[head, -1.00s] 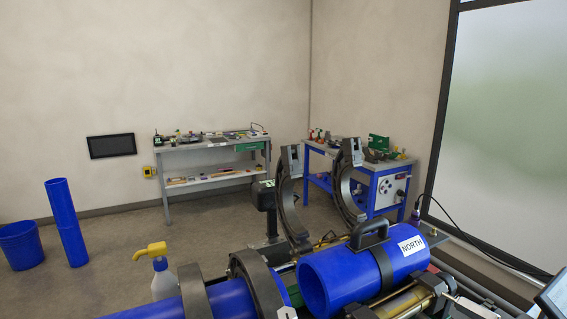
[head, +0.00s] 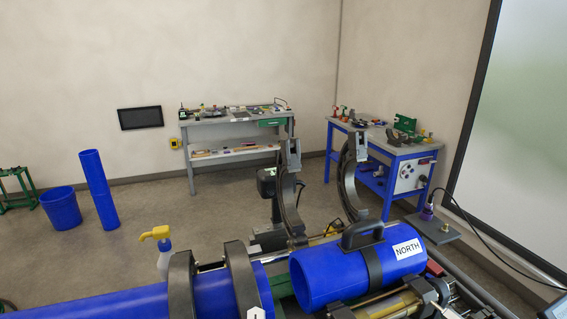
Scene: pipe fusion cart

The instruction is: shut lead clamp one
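In the head view two dark curved clamp halves stand swung open and upright behind the cart, a left one (head: 287,197) and a right one (head: 348,182). In front of them lies a short blue pipe (head: 325,278) with a black handle (head: 363,233) and a NORTH label. Its near end is open. To the left, a long blue pipe (head: 120,305) runs through two dark rings, one (head: 181,285) at left and one (head: 241,281) nearer the short pipe. Both rings pass over it. I cannot tell which clamp is lead clamp one. My gripper is not in view.
A spray bottle with a yellow head (head: 164,245) stands behind the long pipe. Brass-coloured cylinders (head: 388,305) lie along the cart's front. A grey bench (head: 235,131) and a blue bench (head: 385,149) stand at the back. Open floor lies at left around a blue bin (head: 61,208).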

